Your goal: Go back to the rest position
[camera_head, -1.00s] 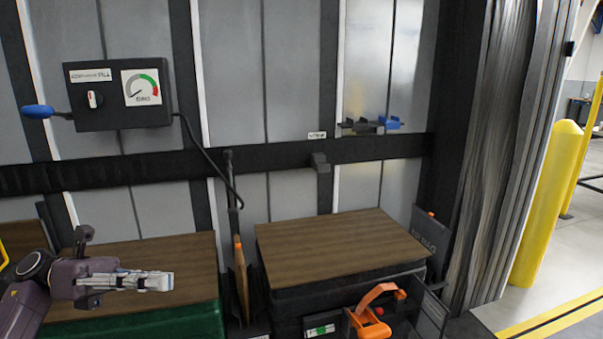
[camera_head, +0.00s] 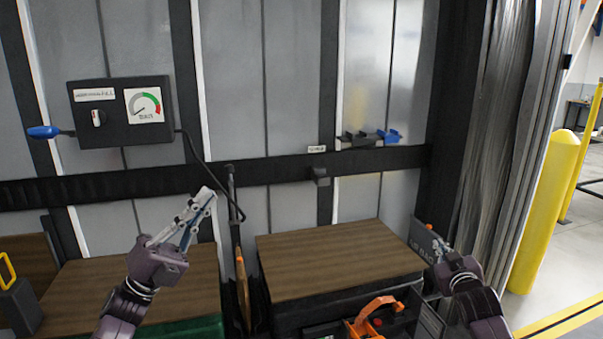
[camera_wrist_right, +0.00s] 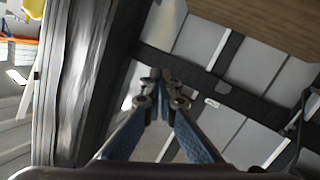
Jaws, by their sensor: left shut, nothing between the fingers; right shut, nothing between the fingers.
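My left gripper (camera_head: 207,197) is shut and empty. It points up and to the right in front of the grey door panels, above the left wooden top (camera_head: 75,282). My right gripper (camera_head: 442,250) is shut and empty, at the right of the head view, in front of the dark side part of the right cabinet. In the right wrist view its fingers (camera_wrist_right: 160,112) come together at the tips with nothing between them.
A control box (camera_head: 122,112) with a dial and blue handle (camera_head: 43,132) is on the wall. A right wooden top (camera_head: 335,258) stands above an orange-handled tool (camera_head: 372,314). A dark rail (camera_head: 270,170) crosses the door. A yellow bollard (camera_head: 545,210) stands right.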

